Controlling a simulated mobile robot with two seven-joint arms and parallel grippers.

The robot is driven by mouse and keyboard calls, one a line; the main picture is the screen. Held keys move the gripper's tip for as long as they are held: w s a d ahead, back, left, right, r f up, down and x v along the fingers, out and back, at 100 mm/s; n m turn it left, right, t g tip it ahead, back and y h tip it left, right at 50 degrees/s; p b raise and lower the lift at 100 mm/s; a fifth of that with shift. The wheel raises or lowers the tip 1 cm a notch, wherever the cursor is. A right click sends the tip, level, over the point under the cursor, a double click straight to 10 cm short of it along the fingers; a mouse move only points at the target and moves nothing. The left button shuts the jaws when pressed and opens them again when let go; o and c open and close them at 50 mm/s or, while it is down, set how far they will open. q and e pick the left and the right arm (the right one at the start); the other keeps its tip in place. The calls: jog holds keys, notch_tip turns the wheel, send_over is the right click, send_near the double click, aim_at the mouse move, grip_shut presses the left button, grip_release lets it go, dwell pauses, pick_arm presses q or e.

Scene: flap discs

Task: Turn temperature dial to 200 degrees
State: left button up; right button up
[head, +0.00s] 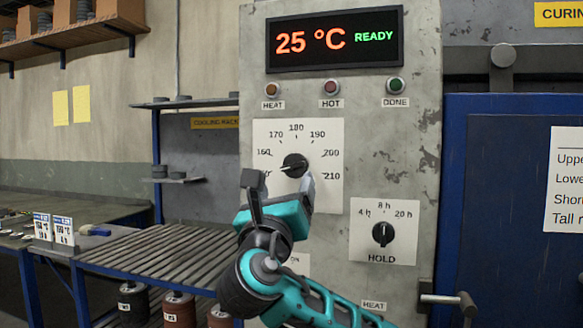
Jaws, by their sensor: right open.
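The temperature dial (294,165) is a black knob on a white plate marked 160 to 210, on the grey control panel. Its white pointer mark faces left and slightly down, below the 160 mark. The lower left scale mark is partly hidden by a finger. My right gripper (280,184) is open, its two fingers apart just below the dial in the picture. It appears empty; I cannot tell if it touches the knob. The display (334,40) reads 25 °C and READY. My left gripper is not in view.
The HOLD dial (383,234) is at the lower right of the panel. A door handle (448,300) sticks out below it, beside the blue oven door (495,200). A cooling rack (165,254) stands at left. Three indicator lamps sit under the display.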

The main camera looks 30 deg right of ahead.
aim_at(292, 167)
jog(key=x, duration=0.8)
jog(key=shift+w+d+p, duration=0.2)
jog(key=shift+w+p, duration=0.05)
jog(key=shift+p, duration=0.1)
jog(key=c, duration=1)
